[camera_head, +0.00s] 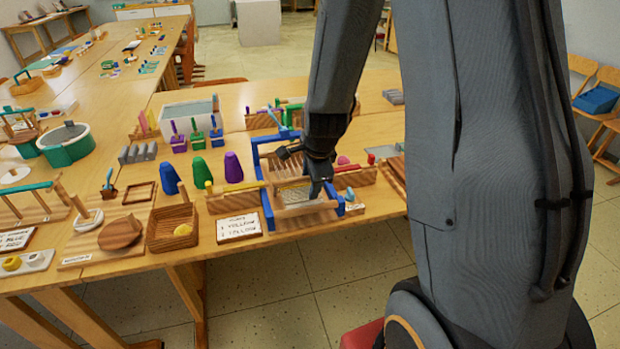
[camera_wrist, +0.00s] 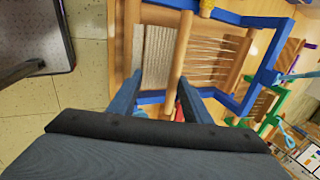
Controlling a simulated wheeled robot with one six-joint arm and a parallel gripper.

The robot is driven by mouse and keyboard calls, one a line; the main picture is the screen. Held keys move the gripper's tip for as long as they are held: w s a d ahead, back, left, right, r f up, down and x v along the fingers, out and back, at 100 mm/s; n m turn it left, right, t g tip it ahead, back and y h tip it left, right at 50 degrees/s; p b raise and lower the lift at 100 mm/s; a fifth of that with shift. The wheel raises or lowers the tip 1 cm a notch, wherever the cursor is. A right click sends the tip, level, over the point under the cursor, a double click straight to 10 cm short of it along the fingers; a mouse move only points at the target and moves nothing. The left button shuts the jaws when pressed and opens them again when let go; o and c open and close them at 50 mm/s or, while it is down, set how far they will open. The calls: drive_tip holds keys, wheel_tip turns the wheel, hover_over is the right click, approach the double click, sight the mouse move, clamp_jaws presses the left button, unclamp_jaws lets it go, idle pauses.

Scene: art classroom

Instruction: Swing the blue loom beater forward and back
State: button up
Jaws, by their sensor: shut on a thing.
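The small loom has a blue frame (camera_head: 266,207), with wooden bars, pale warp threads and woven cloth. My gripper (camera_head: 319,187) reaches down over the loom's right side. In the wrist view, the gripper's (camera_wrist: 160,97) two fingers lie on either side of a short blue piece (camera_wrist: 151,97) at the end of the wooden bars, which I take to be the blue loom beater. The fingers are shut on it. The exact contact is partly hidden by the fingers. The woven cloth (camera_wrist: 157,58) and warp threads (camera_wrist: 208,57) lie just beyond the fingertips.
The wooden table (camera_head: 381,205) is crowded. Blue, green and purple cones (camera_head: 234,168) and a sign (camera_head: 239,228) stand left of the loom. A wooden box (camera_head: 172,229) sits farther left. Another tool block (camera_head: 355,181) is close on the right. Floor is open in front.

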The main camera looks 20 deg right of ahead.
drive_tip(key=shift+s+a+f, duration=0.1)
drive_tip(key=shift+s+f, duration=0.05)
drive_tip(key=shift+s, duration=0.25)
drive_tip(key=shift+r, duration=0.3)
drive_tip(key=p+v, duration=0.1)
drive_tip(key=v, duration=0.6)
drive_tip(key=shift+w+r, duration=0.2)
drive_tip(key=shift+r, duration=0.05)
